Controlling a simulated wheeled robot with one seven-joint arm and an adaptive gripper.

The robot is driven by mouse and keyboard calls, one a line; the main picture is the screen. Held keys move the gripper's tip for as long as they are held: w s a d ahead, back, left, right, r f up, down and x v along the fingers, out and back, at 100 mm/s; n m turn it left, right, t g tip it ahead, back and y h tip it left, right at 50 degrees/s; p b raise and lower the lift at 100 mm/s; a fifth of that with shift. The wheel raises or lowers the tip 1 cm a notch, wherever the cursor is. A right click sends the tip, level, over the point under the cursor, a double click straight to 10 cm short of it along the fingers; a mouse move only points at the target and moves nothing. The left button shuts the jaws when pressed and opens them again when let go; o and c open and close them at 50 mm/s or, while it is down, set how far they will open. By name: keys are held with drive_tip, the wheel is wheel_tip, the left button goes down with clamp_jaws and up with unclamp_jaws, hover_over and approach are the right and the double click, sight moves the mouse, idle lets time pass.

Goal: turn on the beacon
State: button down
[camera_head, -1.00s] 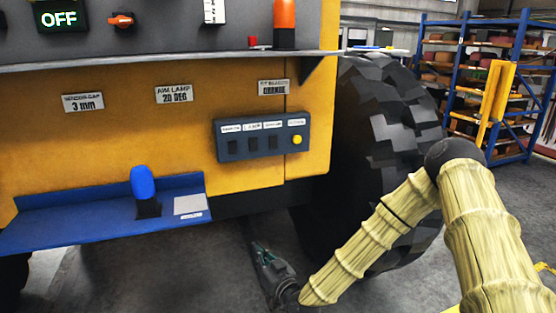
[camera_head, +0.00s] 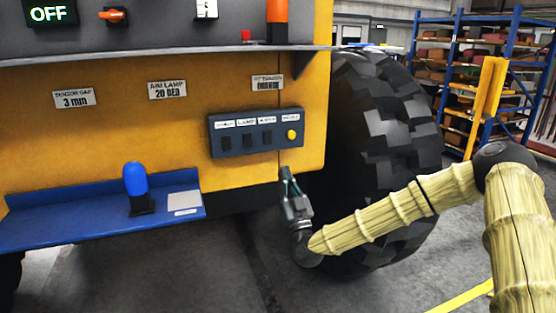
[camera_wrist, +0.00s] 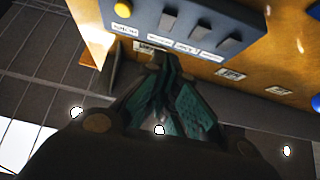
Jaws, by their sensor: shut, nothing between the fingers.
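An orange beacon (camera_head: 277,24) stands on the grey shelf at the top, its top cut off. A blue beacon (camera_head: 137,182) stands upright on the lower blue shelf. A dark control box (camera_head: 215,145) on the yellow body carries three dark switches (camera_head: 245,140) and a round yellow button (camera_head: 292,134); its small labels are hard to read. My gripper (camera_head: 287,176) is shut and empty, just below the box's right part, apart from it. In the wrist view, the fingers (camera_wrist: 160,62) point towards the box (camera_wrist: 262,20), which appears upside down with its button (camera_wrist: 122,8).
A grey shelf edge (camera_head: 170,57) juts out above the box. The blue shelf (camera_head: 70,228) juts out at lower left. A large black tyre (camera_head: 385,150) stands behind my arm. A panel above shows a display (camera_head: 48,12) reading OFF and an orange knob (camera_head: 113,15).

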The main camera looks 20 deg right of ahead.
drive_tip(key=p, duration=0.4)
approach(268, 134)
wheel_tip(268, 134, up, 4)
drive_tip(key=shift+w+f+p, duration=0.2)
drive_tip(key=shift+w+p, duration=0.25)
drive_tip(key=shift+w, duration=0.45)
drive_tip(key=shift+w+f+p, duration=0.2)
drive_tip(key=shift+w+p, duration=0.2)
drive_tip(key=shift+w, duration=0.5)
drive_tip(key=shift+f, duration=0.1)
drive_tip(key=b, duration=0.3)
drive_tip(key=shift+w+f+t, duration=0.3)
drive_tip(key=shift+r, duration=0.2)
